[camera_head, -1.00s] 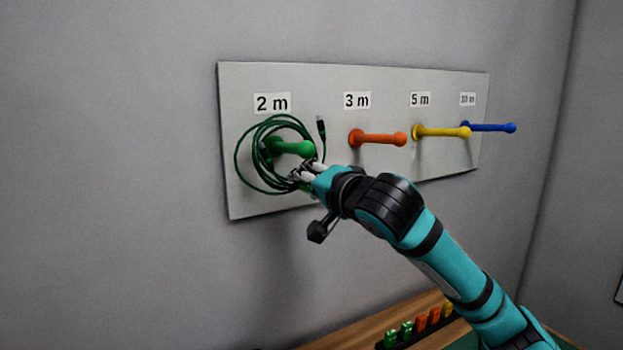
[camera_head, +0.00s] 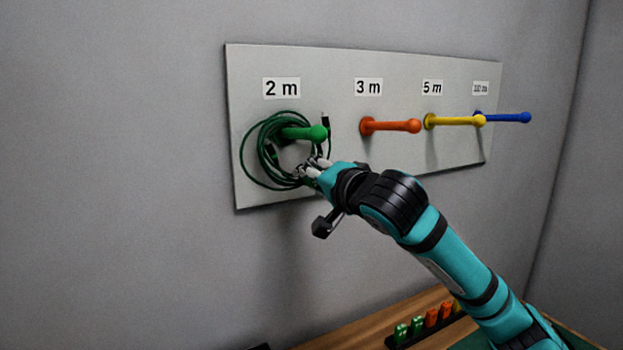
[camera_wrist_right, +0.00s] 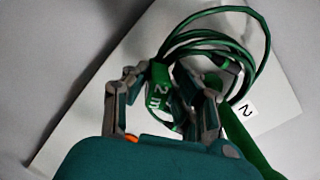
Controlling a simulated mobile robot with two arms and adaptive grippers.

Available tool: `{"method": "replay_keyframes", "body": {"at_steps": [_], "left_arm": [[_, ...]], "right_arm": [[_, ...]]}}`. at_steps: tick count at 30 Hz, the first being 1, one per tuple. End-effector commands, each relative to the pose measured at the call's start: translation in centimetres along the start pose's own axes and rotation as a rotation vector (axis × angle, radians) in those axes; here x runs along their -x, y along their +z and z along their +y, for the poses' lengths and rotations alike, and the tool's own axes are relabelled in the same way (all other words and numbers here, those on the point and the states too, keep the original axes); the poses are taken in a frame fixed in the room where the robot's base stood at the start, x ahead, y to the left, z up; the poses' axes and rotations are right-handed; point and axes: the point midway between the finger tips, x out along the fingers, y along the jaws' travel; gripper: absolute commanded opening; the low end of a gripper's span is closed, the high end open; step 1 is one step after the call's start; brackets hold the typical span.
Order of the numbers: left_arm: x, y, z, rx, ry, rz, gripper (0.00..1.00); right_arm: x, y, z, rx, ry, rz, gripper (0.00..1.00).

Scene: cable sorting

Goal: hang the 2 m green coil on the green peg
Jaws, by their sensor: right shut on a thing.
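The green coil (camera_head: 248,161) is at the left end of the board, with its loops around the green peg (camera_head: 304,132) under the 2 m label. The peg's rounded tip sticks out in front of the loops. A dark plug stands up right of the tip. My right gripper (camera_head: 312,170) is just below the peg, at the coil's lower right. In the wrist view, its fingers (camera_wrist_right: 165,100) are shut on the coil's green 2 m tag (camera_wrist_right: 159,88), with the loops (camera_wrist_right: 215,38) beyond. The peg (camera_wrist_right: 245,140) passes right of the fingers there. My left gripper is out of view.
The pale board (camera_head: 340,64) also carries an orange peg (camera_head: 390,126), a yellow peg (camera_head: 455,121) and a blue peg (camera_head: 510,117) to the right. A wooden table (camera_head: 350,333) below holds a dark rack with several green and orange pieces. The wall left of the board is bare.

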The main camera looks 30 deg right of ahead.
Motion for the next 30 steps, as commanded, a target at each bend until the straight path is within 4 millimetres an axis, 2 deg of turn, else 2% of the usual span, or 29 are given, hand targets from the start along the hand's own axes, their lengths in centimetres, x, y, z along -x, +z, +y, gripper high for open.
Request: {"method": "replay_keyframes", "body": {"at_steps": [9,10,15,25,30], "left_arm": [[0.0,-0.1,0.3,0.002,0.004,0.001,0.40],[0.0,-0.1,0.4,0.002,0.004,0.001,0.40],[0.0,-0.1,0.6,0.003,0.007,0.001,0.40],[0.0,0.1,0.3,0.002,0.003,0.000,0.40],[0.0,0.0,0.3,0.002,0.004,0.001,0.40]], "right_arm": [[0.0,0.0,0.0,0.000,0.000,0.000,0.00],[0.0,0.0,0.0,0.001,0.000,0.000,0.28],[0.0,0.0,0.0,0.000,0.000,0.000,0.50],[0.3,0.0,0.0,0.001,0.001,0.000,0.51],[2.5,0.0,0.0,0.005,0.000,0.001,0.51]]}}
